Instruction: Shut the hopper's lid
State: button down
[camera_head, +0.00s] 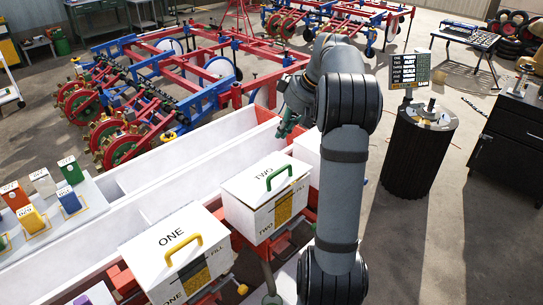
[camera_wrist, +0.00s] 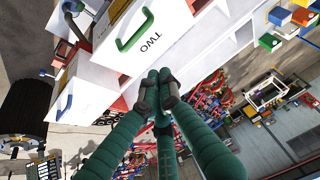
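Hopper ONE (camera_head: 170,270) is a white box with a yellow handle on its lid (camera_head: 160,238); that lid looks down. Hopper TWO (camera_head: 265,220) stands behind it, and its lid (camera_head: 262,177) with a green handle looks down too. TWO's lid also shows in the wrist view (camera_wrist: 160,48). A third white hopper (camera_head: 308,148) is mostly hidden behind my arm. A white panel with a blue handle (camera_wrist: 65,107) shows in the wrist view; I cannot tell its tilt. My gripper (camera_head: 287,122) is empty beyond TWO, its green fingers bunched together in the wrist view (camera_wrist: 157,82).
A long white trough (camera_head: 130,190) runs beside the hoppers. Colored seed boxes (camera_head: 35,205) stand on a tray at left. A red and blue planter frame (camera_head: 150,85) lies behind. A black drum (camera_head: 418,150) and dark cabinet (camera_head: 510,145) stand at right, with open floor between.

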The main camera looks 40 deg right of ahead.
jog(key=shift+h, duration=0.3)
jog(key=x, duration=0.4)
jog(key=s+p+x, duration=0.1)
jog(key=x, duration=0.2)
jog(key=s+d+f+x, duration=0.1)
jog(key=x, duration=0.3)
jog(key=shift+w+f+p, duration=0.1)
jog(key=shift+f+p, duration=0.2)
jog(key=shift+f, duration=0.05)
jog(key=shift+s+f, duration=0.25)
jog(key=shift+f, duration=0.4)
